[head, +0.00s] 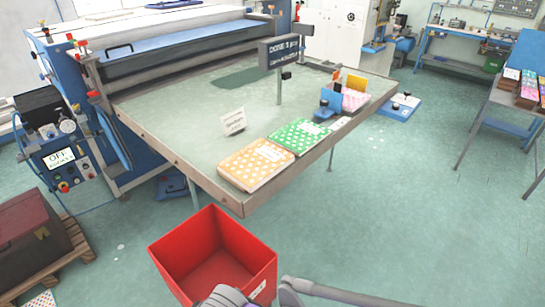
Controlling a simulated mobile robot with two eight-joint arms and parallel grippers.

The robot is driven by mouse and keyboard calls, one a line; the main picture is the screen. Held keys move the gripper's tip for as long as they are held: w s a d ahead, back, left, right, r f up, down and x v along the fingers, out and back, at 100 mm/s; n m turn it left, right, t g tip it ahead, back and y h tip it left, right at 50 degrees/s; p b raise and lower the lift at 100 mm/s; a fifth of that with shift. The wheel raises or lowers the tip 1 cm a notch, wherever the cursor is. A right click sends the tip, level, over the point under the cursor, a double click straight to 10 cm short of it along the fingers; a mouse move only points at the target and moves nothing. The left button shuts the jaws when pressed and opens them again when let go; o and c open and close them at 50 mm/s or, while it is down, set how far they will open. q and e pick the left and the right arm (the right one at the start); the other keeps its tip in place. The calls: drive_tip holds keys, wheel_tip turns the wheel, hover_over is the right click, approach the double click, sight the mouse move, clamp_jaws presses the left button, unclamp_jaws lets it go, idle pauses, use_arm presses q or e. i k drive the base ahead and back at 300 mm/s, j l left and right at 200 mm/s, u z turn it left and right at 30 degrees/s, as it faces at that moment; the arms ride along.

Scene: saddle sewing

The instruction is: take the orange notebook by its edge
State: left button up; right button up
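The orange notebook (257,165), with pale dots and a white label, lies flat at the near corner of the grey machine table (190,131). Its near edge lies close to the table's front rim. A green notebook (298,137) with white dots lies right beside it, toward the back right. Parts of my own arm show at the bottom edge of the head view, well below the notebook and apart from it. No fingertips of either gripper can be made out.
An open red bin (218,255) stands in front of the table's near corner, below the orange notebook. A small white sign (233,121) and a pink holder (350,98) stand on the table. A sign post (280,85) rises behind.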

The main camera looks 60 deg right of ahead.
sight(253, 166)
drive_tip(key=k+l, duration=0.1)
drive_tip(key=l, duration=0.25)
drive_tip(key=k+l, duration=0.15)
drive_tip(key=l, duration=0.2)
drive_tip(key=k+l, duration=0.1)
drive_tip(key=l, duration=0.2)
drive_tip(key=k+l, duration=0.1)
drive_tip(key=l, duration=0.25)
drive_tip(key=k+l, duration=0.15)
drive_tip(key=l, duration=0.2)
